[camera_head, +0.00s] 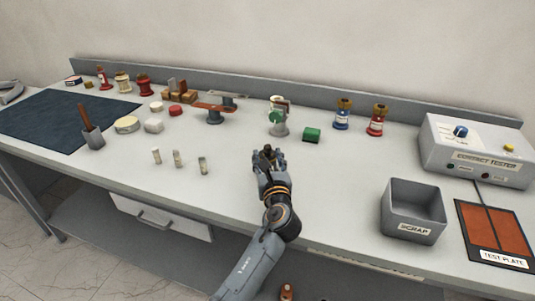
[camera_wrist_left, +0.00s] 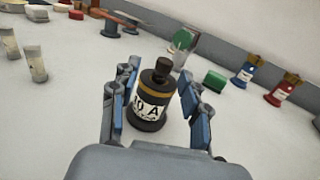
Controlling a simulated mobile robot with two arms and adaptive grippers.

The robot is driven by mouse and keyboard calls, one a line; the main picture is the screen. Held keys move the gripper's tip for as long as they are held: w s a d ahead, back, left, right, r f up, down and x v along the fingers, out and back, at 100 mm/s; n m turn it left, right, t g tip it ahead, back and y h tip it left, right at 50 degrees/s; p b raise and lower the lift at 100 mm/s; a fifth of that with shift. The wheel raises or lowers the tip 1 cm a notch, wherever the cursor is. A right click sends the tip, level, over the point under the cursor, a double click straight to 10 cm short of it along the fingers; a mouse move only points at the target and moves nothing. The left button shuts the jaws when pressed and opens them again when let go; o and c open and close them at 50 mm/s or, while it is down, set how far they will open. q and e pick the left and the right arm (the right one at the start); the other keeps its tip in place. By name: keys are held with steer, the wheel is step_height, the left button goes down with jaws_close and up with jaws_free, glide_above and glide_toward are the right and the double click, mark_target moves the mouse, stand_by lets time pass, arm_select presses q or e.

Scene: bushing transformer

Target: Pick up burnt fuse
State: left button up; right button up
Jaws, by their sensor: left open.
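The burnt fuse is a dark cylinder (camera_wrist_left: 152,98) with brownish bands and a white label ending in "0 A". It stands upright on the bench in the left wrist view. My left gripper (camera_wrist_left: 160,100) is open, with its blue-padded fingers on either side of the fuse; contact cannot be told. In the head view my left gripper (camera_head: 268,160) is over the middle of the bench, and only the dark top of the fuse (camera_head: 267,149) shows between the fingers. My right gripper is not in view.
A green block (camera_head: 312,134) and a grey stand (camera_head: 280,122) are behind the gripper. A grey scrap bin (camera_head: 412,226), contact tester (camera_head: 475,160) and test plate (camera_head: 493,226) are at the right. The front bench middle is clear.

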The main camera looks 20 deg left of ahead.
mark_target(268, 152)
arm_select(q)
steer(key=x, duration=0.4)
steer(key=shift+w+d+f, duration=0.15)
steer(key=shift+d, duration=0.1)
steer(key=shift+c, duration=1.3)
jaws_close()
